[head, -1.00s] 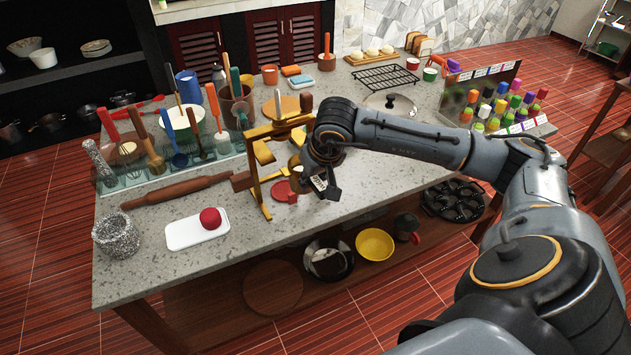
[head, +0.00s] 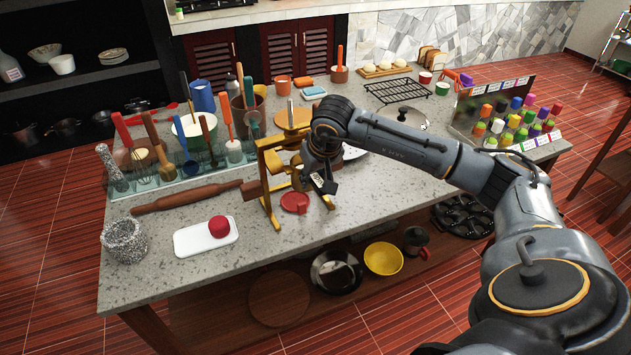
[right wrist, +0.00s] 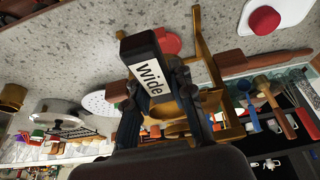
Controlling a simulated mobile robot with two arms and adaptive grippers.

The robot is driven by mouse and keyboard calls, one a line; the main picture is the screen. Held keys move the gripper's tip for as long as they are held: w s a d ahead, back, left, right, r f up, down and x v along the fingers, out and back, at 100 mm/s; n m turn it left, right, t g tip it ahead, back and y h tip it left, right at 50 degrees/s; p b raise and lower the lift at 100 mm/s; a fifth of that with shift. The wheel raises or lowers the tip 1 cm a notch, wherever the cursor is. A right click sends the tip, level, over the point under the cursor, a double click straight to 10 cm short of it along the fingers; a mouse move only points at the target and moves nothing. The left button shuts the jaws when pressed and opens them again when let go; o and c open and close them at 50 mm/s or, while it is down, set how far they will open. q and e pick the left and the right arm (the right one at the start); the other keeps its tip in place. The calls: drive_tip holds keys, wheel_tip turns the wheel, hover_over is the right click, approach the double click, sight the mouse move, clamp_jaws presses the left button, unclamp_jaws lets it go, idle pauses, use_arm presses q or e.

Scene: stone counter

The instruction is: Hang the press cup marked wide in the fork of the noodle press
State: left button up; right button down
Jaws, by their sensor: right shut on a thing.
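The noodle press (head: 266,190) is a brass-yellow frame standing on the counter, with a wooden handle at its left side. Its yellow bars also show behind the fingers in the right wrist view (right wrist: 205,62). My right gripper (head: 322,184) is shut on the press cup marked wide, just right of the press. The cup's black handle with its white "wide" label (right wrist: 152,78) sits between the fingers in the right wrist view. The cup's body is mostly hidden, so I cannot tell whether it touches the fork. My left gripper is not in view.
A red round piece (head: 295,203) lies on the counter close in front of the press. A white board (head: 190,241) with a red lump, a rolling pin (head: 190,197) and a tool rack (head: 180,180) are to the left. A pan lid (head: 402,118) lies behind my arm.

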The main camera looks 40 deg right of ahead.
sight(301, 164)
drive_tip(key=shift+w+d+b, duration=0.25)
drive_tip(key=shift+w, duration=1.3)
drive_tip(key=shift+w+d+b, duration=0.2)
drive_tip(key=shift+w+b, duration=0.05)
drive_tip(key=shift+w, duration=1.3)
drive_tip(key=shift+f, duration=0.25)
drive_tip(key=c, duration=1.1)
unclamp_jaws()
